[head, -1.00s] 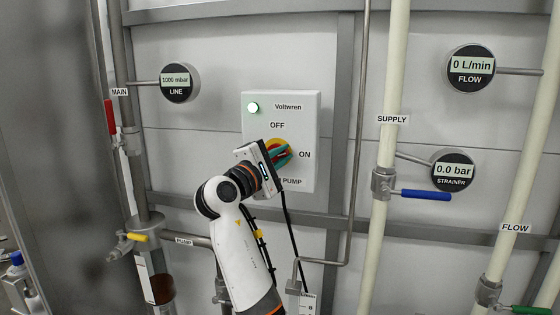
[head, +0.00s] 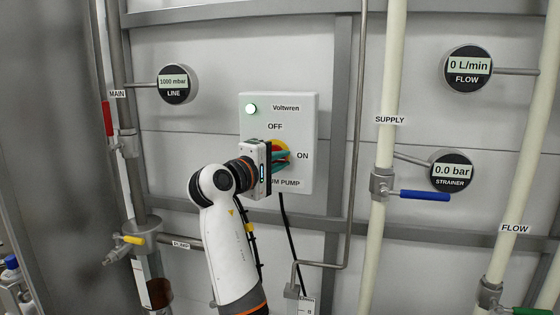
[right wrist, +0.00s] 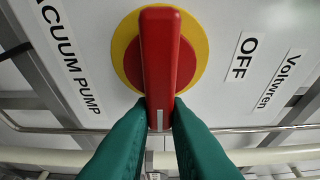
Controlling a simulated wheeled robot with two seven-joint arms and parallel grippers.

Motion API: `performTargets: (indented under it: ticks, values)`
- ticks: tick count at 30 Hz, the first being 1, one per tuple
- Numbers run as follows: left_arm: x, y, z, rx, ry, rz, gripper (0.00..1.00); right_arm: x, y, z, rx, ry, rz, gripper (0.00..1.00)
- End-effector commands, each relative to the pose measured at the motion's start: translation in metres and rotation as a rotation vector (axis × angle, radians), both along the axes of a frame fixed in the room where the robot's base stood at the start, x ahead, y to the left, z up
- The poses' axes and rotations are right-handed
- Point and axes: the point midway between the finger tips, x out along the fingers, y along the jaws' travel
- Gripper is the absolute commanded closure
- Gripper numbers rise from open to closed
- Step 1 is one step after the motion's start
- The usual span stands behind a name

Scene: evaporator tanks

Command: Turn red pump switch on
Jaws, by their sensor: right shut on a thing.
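The red pump switch (right wrist: 160,60) fills the top middle of the right wrist view, a red bar handle on a red and yellow round plate. Its white mark is at the handle's lower end there, which is the side of the ON label in the head view. My right gripper (head: 281,160) is at the switch, its green fingers (right wrist: 160,118) shut on the handle's marked end. In the head view the gripper and fingers hide most of the switch. The switch box (head: 306,120) is light grey, with OFF above and ON at right. My left gripper is not in view.
A lit lamp (head: 251,109) is at the box's upper left. A thin steel pipe (head: 355,150) runs just right of the box. Beyond it stands the supply pipe with a blue-handled valve (head: 425,195). The line gauge (head: 174,83) reads 1000 mbar; the flow gauge (head: 468,69) reads 0 L/min.

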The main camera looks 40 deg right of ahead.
Motion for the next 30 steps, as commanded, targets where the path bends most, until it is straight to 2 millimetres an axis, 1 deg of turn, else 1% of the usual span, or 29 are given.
performTargets:
  ticks: [1, 6, 7, 10, 11, 18, 22, 26, 30]
  values:
    - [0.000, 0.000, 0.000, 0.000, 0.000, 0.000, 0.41, 0.001, 0.001, -0.003, 0.007, 0.003, 0.003, 1.00]
    - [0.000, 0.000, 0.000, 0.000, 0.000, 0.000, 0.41, 0.001, 0.001, -0.003, 0.006, 0.003, 0.003, 1.00]
    - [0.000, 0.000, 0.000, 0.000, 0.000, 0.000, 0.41, 0.001, 0.001, -0.003, 0.006, 0.003, 0.003, 0.82]
    - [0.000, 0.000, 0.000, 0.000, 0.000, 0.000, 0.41, 0.001, 0.001, -0.002, 0.004, 0.002, 0.003, 0.66]
    - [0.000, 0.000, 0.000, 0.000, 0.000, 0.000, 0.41, 0.001, 0.001, -0.002, 0.004, 0.002, 0.002, 0.64]
    - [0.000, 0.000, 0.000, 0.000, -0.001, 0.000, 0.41, 0.000, 0.000, 0.000, 0.001, 0.000, 0.001, 0.64]
    - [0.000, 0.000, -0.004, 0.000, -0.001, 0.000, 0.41, -0.002, 0.007, -0.002, 0.002, 0.000, 0.002, 0.64]
    - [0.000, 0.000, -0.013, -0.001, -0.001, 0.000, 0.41, -0.007, 0.027, -0.003, 0.002, -0.003, 0.005, 0.64]
    - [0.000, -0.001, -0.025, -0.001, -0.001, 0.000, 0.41, -0.016, 0.057, -0.005, 0.003, -0.001, 0.006, 0.64]
